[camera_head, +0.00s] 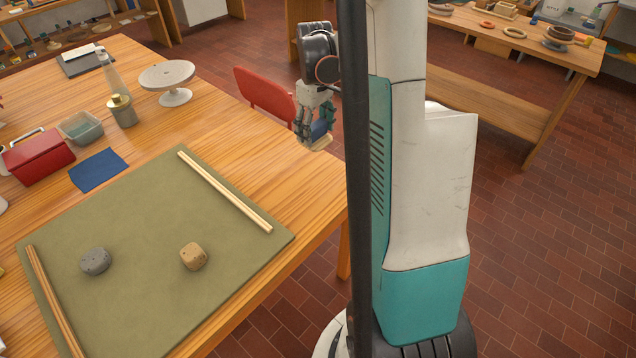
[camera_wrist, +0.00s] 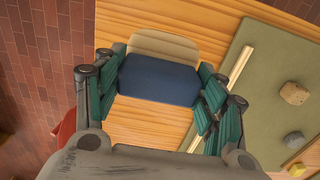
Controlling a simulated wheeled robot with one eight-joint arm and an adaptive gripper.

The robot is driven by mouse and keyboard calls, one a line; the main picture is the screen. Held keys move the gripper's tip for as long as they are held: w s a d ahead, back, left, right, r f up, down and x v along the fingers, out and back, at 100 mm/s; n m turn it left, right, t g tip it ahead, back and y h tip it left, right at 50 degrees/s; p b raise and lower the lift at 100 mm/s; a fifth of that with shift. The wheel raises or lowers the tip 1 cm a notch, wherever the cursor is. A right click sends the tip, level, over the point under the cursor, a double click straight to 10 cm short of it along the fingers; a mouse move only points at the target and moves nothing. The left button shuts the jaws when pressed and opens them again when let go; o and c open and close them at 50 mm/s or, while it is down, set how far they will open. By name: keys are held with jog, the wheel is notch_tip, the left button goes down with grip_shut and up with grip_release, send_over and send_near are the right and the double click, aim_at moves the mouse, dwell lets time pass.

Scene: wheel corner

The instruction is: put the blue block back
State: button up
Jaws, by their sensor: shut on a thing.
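My gripper (camera_head: 314,126) is up beside the right edge of the wooden table, near the red chair. It is shut on the blue block (camera_head: 320,130), which is held between its teal fingers. In the wrist view the blue block (camera_wrist: 160,79) sits across the gap between the fingers of my gripper (camera_wrist: 162,66). A pale tan part (camera_wrist: 165,46) shows along the far side of the blue; I cannot tell whether it is part of the same block. The table top shows behind and below the block.
An olive mat (camera_head: 150,290) on the table (camera_head: 222,128) bears a grey lump (camera_head: 96,261), a tan lump (camera_head: 193,256) and wooden strips (camera_head: 225,192). A blue cloth (camera_head: 98,170), red toolbox (camera_head: 38,157), jar (camera_head: 122,112) and turntable (camera_head: 167,75) stand behind. A red chair (camera_head: 265,94) is beside the table.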

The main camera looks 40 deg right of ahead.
jog(key=shift+s+d+f, duration=0.15)
jog(key=shift+d, duration=0.2)
notch_tip(320, 180, down, 19)
jog(key=b, duration=0.7)
jog(key=shift+f, duration=0.2)
jog(key=shift+f, duration=0.2)
jog(key=o, duration=0.9)
jog(key=shift+o, duration=0.2)
jog(key=shift+r, duration=0.1)
notch_tip(320, 180, up, 12)
jog(key=p, duration=0.4)
jog(key=shift+r, duration=0.15)
